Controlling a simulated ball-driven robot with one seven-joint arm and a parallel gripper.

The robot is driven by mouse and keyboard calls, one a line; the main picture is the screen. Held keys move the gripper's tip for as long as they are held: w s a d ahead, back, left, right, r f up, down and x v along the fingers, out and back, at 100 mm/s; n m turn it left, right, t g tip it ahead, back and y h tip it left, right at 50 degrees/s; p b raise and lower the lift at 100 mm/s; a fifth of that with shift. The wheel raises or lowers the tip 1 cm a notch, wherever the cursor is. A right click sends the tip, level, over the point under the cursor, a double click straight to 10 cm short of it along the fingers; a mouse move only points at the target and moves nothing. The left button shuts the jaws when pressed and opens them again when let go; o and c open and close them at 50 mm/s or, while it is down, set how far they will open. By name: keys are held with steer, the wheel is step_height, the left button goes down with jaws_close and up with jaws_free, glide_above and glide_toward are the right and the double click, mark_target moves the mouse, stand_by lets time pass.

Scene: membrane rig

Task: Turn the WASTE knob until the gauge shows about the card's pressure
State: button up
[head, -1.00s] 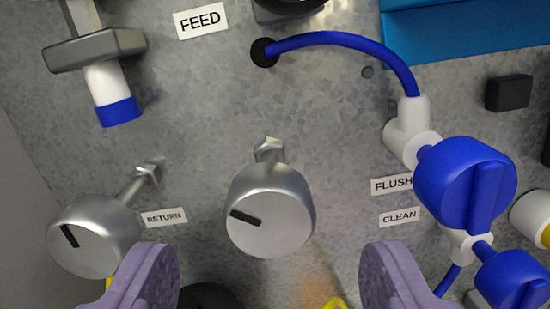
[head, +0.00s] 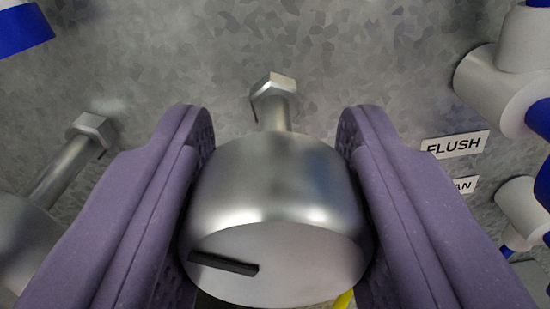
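A round silver knob (head: 277,190) with a black pointer bar on its face fills the middle of the view, on a stem from the metal panel. No WASTE label shows, so I cannot read which knob this is. My gripper (head: 273,122) has its two purple fingers on either side of the knob, apparently pressed against its sides. The gauge and the card are not in view.
Another silver knob (head: 22,235) on a stem is at the left, partly behind my left finger. At the right are the FLUSH label (head: 455,145), a partly hidden label below it, and white valve fittings (head: 500,90). The panel above the knob is clear.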

mark_target(268, 274)
steer(key=shift+n+b, duration=0.3)
steer(key=shift+b, duration=0.1)
steer(key=shift+f+n+b, duration=0.1)
steer(key=shift+n+b, duration=0.6)
steer(key=shift+n, duration=0.3)
steer(key=shift+n+b, duration=0.85)
steer(key=shift+n, duration=0.85)
steer(key=o, duration=1.1)
steer(key=shift+a, duration=0.1)
steer(key=shift+c, duration=0.2)
steer(key=s, duration=0.2)
steer(key=s+a, duration=0.1)
steer(key=s, duration=0.4)
steer(key=shift+s+a, duration=0.25)
steer(key=shift+s, duration=0.1)
